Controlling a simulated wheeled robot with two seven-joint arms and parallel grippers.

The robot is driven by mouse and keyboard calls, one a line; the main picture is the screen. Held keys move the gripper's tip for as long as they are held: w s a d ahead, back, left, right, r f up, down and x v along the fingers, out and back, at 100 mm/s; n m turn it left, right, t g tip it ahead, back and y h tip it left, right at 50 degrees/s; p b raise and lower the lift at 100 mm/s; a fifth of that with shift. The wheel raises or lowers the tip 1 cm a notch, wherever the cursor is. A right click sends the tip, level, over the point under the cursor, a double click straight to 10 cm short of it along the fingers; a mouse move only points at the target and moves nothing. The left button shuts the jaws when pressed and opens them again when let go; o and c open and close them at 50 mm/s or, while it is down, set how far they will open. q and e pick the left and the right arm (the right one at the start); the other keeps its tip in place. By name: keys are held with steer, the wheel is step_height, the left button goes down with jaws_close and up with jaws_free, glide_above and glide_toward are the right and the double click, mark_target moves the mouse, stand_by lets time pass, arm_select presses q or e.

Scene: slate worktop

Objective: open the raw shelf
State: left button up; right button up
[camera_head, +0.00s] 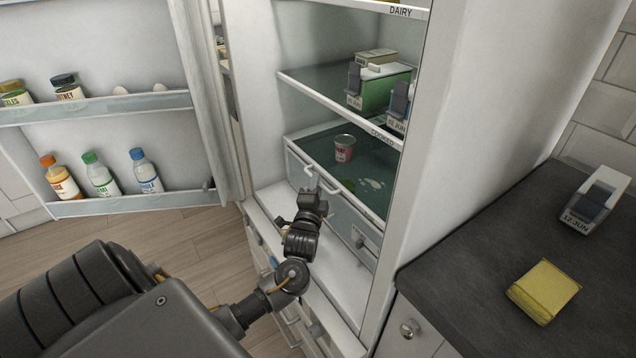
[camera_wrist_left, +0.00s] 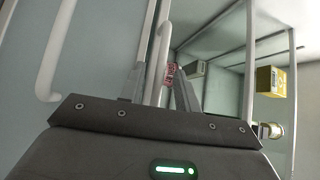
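The fridge stands open. Its lowest visible compartment is a drawer-like shelf (camera_head: 340,216) with a pale front panel and a white bar handle (camera_head: 311,171). No "raw" label is readable; the shelf edge above reads "COOKED". My left gripper (camera_head: 314,192) is right in front of this panel, near the handle. In the left wrist view the two fingers (camera_wrist_left: 160,88) stand apart, with a white bar (camera_wrist_left: 162,50) showing between them. Whether they touch it I cannot tell. My right gripper is in neither view.
A red can (camera_head: 344,148) and a pale spill (camera_head: 372,183) are in the drawer. Cartons (camera_head: 380,86) stand on the shelf above. The open fridge door (camera_head: 150,150) holds bottles at left.

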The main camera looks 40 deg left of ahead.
arm_select(q)
steer(key=shift+x, duration=0.95)
jaws_close()
